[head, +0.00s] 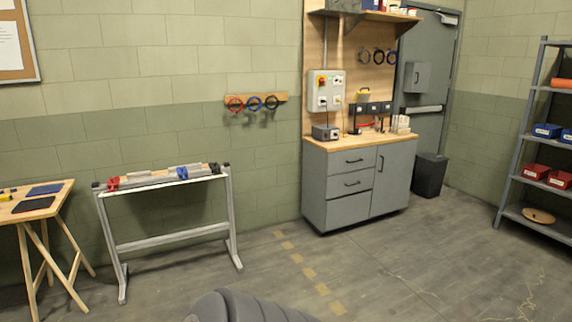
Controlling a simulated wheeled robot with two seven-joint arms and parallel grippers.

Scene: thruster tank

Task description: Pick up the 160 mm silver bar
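I cannot make out a 160 mm silver bar for certain. A grey metal stand (172,239) stands against the wall left of centre. Small items lie along its top, among them a red piece (113,184), a blue piece (183,172) and a grey cylinder-like piece (200,170). They are too small to tell whether one is the bar. Neither of my grippers is in view. A dark grey rounded part at the bottom centre appears to be mine.
A wooden trestle table (62,193) with dark mats stands at the left. A grey cabinet workbench (334,187) stands at the back, with a black bin (429,175) beside it. A metal shelf rack (508,157) stands at the right. The middle floor is clear, with a dashed yellow line.

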